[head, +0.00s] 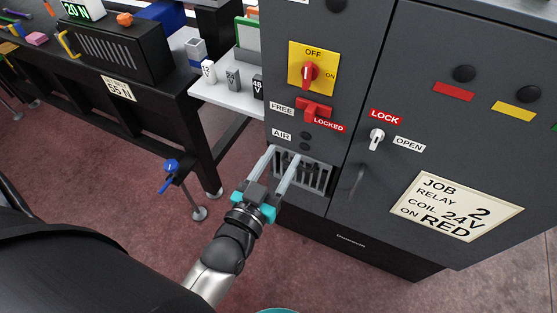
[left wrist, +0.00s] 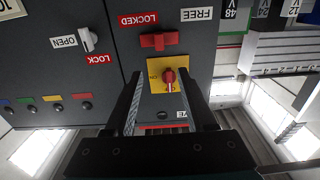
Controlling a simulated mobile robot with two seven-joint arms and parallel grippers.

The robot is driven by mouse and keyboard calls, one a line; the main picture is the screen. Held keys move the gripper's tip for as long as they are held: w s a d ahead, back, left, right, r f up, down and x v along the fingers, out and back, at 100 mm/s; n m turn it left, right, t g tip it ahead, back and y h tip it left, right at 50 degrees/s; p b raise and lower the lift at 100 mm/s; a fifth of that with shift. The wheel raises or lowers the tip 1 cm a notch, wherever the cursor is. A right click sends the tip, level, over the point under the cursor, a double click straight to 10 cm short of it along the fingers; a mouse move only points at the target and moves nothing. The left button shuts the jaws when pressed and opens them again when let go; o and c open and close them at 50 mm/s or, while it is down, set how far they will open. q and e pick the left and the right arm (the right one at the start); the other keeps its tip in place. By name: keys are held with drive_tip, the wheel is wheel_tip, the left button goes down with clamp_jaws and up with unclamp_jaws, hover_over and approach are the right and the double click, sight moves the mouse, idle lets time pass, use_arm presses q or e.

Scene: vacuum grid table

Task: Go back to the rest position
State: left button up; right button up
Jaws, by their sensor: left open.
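My left gripper (head: 284,154) is open and empty, with its two pale fingers apart. It is in front of the lower part of the grey cabinet (head: 345,60), below the switches and over the vent slots as the head view shows it. In the left wrist view the open fingers (left wrist: 160,78) frame the yellow switch plate, with nothing held between them. That view shows the cabinet upside down. I cannot tell the exact gap between fingertips and cabinet. My right gripper is in neither view.
The cabinet bears a red knob (head: 310,73) on a yellow plate, a red slider (head: 315,110) by FREE and LOCKED, and a white handle (head: 376,139) by LOCK and OPEN. A white shelf (head: 229,99) with small blocks and a blue valve handle (head: 171,167) are left. Floor (head: 95,190) is open.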

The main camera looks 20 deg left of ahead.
use_arm(q)
drive_tip(key=shift+s, duration=0.3)
idle(0.4)
drive_tip(key=s+d+f+m+g+h+b, duration=0.1)
drive_tip(key=s+f+g, duration=0.3)
drive_tip(key=f, duration=1)
drive_tip(key=s+d+f+g, duration=0.1)
drive_tip(key=s+f+g, duration=0.35)
drive_tip(key=f, duration=0.95)
drive_tip(key=s+a+f+g, duration=0.3)
drive_tip(key=s+f, duration=0.5)
drive_tip(key=s, duration=0.3)
drive_tip(key=s+a+f+m+g+y, duration=0.1)
drive_tip(key=s+a+f+g, duration=0.2)
drive_tip(key=s+f+g, duration=0.2)
drive_tip(key=s+f, duration=0.3)
drive_tip(key=s, duration=0.4)
drive_tip(key=shift+f+y+b, duration=0.3)
drive_tip(key=shift+b, duration=0.1)
drive_tip(key=shift+g, duration=0.25)
